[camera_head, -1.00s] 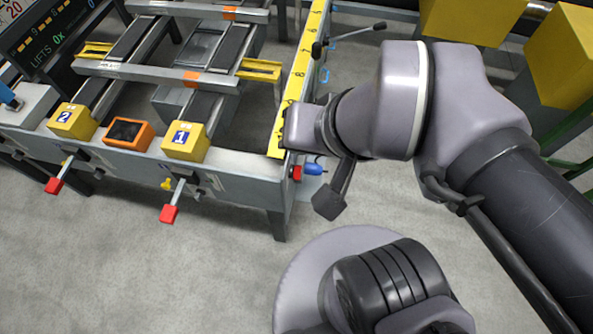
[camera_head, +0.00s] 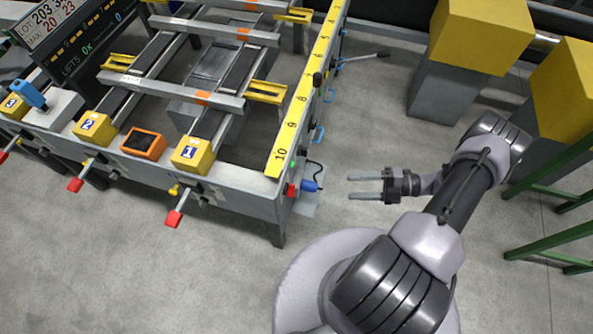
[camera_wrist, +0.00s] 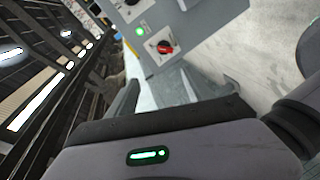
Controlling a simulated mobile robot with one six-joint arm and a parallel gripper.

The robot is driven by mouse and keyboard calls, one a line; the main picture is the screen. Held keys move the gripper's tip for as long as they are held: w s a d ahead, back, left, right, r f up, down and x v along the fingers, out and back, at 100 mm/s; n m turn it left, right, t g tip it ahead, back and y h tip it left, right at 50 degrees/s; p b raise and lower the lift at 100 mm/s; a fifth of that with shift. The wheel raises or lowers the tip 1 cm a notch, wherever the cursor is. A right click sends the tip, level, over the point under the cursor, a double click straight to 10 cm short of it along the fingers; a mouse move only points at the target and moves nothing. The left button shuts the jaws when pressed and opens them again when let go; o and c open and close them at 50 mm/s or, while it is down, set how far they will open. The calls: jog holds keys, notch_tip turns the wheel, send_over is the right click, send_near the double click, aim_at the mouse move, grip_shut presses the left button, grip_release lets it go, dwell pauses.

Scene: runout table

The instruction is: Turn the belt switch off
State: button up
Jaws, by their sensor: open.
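A red rotary switch (camera_wrist: 165,47) sits on a pale plate on the grey end panel in the wrist view, with a lit green lamp (camera_wrist: 140,30) beside it. In the head view a small red part (camera_head: 292,190) shows at the table's near right corner, below a green lamp (camera_head: 292,165). A blue part (camera_head: 309,186) sticks out to the right there. My gripper (camera_head: 351,187) is open and empty, right of that corner and apart from it, fingers pointing left toward it.
The runout table (camera_head: 240,180) fills the left, with a yellow numbered scale (camera_head: 303,98) along its right edge. Red-tipped levers (camera_head: 174,219) stick out in front. Yellow-topped blocks (camera_head: 480,38) and green rails (camera_head: 550,190) stand right. Bare floor surrounds my gripper.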

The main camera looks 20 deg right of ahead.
aim_at(290, 190)
jog(key=s+a+f+m+t, duration=0.3)
jog(key=f+m+t, duration=0.1)
jog(key=f+m, duration=0.25)
jog(key=p+x, duration=0.1)
jog(key=x, duration=1.6)
jog(key=shift+r, duration=0.4)
jog(key=shift+m, duration=0.25)
grip_shut()
